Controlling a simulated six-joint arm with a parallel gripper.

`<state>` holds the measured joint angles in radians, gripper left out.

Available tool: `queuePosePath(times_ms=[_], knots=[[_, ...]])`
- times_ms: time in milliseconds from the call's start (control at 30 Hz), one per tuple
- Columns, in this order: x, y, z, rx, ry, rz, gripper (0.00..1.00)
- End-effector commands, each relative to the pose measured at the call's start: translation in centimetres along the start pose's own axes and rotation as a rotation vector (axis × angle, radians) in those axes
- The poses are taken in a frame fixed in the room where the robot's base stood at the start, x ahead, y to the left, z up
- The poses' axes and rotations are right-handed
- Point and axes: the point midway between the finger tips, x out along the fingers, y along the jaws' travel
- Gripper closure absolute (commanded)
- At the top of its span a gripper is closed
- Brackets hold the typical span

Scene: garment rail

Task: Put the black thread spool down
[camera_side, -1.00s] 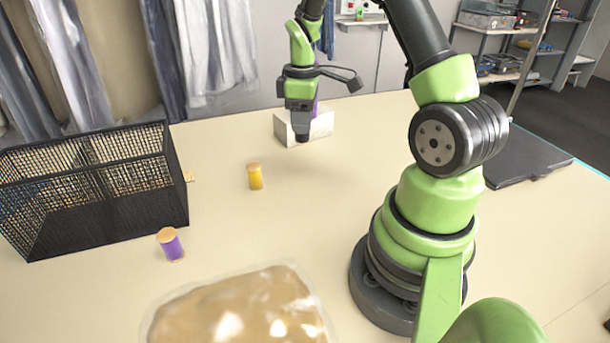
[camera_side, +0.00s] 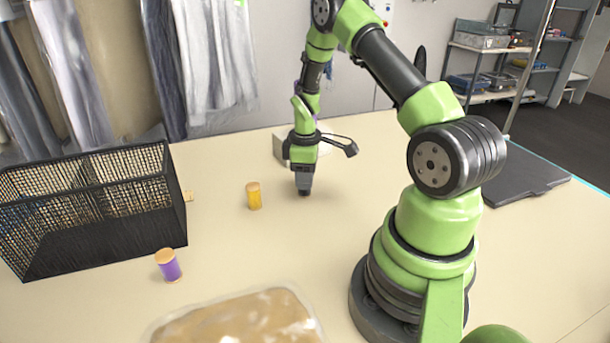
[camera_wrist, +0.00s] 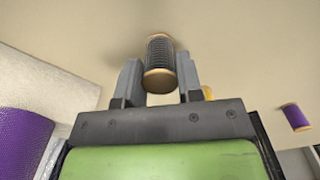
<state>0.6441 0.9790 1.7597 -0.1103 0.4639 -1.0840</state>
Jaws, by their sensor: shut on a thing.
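My gripper (camera_side: 304,184) points down over the bare middle of the table, to the right of the yellow spool. In the wrist view my gripper (camera_wrist: 159,82) is shut on the black thread spool (camera_wrist: 159,52), a dark ribbed roll with tan ends. The spool sits between the two grey fingers. In the side view it is a small dark shape (camera_side: 304,191) at the fingertips, close to the tabletop. I cannot tell whether it touches the table (camera_side: 240,255).
A yellow spool (camera_side: 254,196) and a purple spool (camera_side: 168,265) stand to the left. A black mesh basket (camera_side: 95,215) is at far left. A white box (camera_side: 279,150) is behind my gripper. A clear-wrapped tan package (camera_side: 240,320) lies in front.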

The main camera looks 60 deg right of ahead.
Motion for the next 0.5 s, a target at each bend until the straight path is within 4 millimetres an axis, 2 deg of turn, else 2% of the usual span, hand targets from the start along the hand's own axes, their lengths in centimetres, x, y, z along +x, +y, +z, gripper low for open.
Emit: queuePosePath(times_ms=[133,167,200,267,500], knots=[[0.29,-0.02,0.01,0.000,-0.001,-0.001,0.89],[0.28,-0.01,0.01,0.000,0.000,-0.001,0.62],[0.25,-0.01,0.00,0.000,0.000,0.000,0.52],[0.25,-0.01,0.00,0.000,0.000,0.000,0.41],[0.22,-0.01,0.01,0.000,0.000,0.000,0.41]])
